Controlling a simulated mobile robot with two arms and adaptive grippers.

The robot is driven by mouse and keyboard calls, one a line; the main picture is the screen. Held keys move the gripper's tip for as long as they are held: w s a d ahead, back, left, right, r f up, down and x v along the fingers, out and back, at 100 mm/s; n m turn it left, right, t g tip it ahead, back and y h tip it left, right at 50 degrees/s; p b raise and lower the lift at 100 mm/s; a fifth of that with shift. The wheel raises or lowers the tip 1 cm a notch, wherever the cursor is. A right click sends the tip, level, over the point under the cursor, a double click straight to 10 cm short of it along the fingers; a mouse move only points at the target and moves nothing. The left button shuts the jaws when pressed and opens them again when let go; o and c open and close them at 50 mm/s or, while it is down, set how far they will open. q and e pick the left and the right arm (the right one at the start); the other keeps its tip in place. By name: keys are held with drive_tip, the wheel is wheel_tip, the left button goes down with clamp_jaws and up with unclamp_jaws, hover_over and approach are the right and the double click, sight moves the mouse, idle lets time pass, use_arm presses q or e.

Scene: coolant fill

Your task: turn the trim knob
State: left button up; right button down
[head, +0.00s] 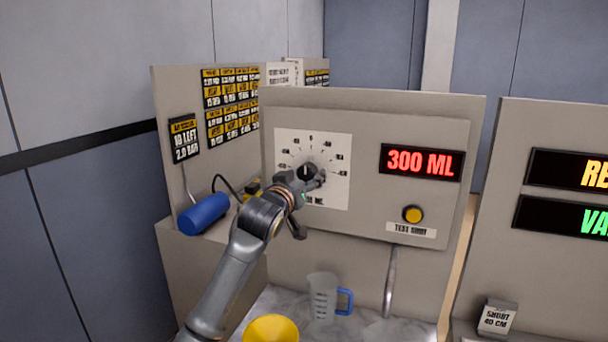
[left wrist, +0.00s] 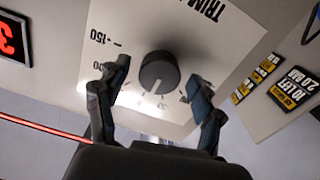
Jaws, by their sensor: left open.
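The trim knob (head: 307,171) is a black round knob on a white dial plate (head: 285,145) on the beige panel. In the left wrist view the knob (left wrist: 159,72) sits between the fingers, with a pale pointer line on its face. My left gripper (head: 308,196) is in front of the dial's lower part. Its two fingers (left wrist: 156,88) are spread, one on each side of the knob, with a gap visible on both sides. The gripper hides part of the dial's lower scale. My right gripper is not in view.
A red display (head: 422,162) reads 300 ML. Below it is a yellow test shot button (head: 412,214). A clear jug (head: 323,297) with a blue handle and a yellow funnel-like piece (head: 270,329) are below the panel. A blue cylinder (head: 203,213) is at left.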

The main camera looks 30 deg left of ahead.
use_arm(q)
drive_tip(key=shift+c, duration=0.2)
drive_tip(key=c, duration=1.1)
drive_tip(key=m+p, duration=0.3)
drive_tip(key=m, duration=0.1)
drive_tip(key=shift+r+m, duration=0.15)
drive_tip(key=shift+m, duration=0.15)
drive_tip(key=m+p, duration=0.1)
drive_tip(key=m, duration=0.2)
drive_tip(key=shift+p, duration=0.35)
drive_tip(key=shift+m+p, duration=0.8)
drive_tip(key=shift+m, duration=1.4)
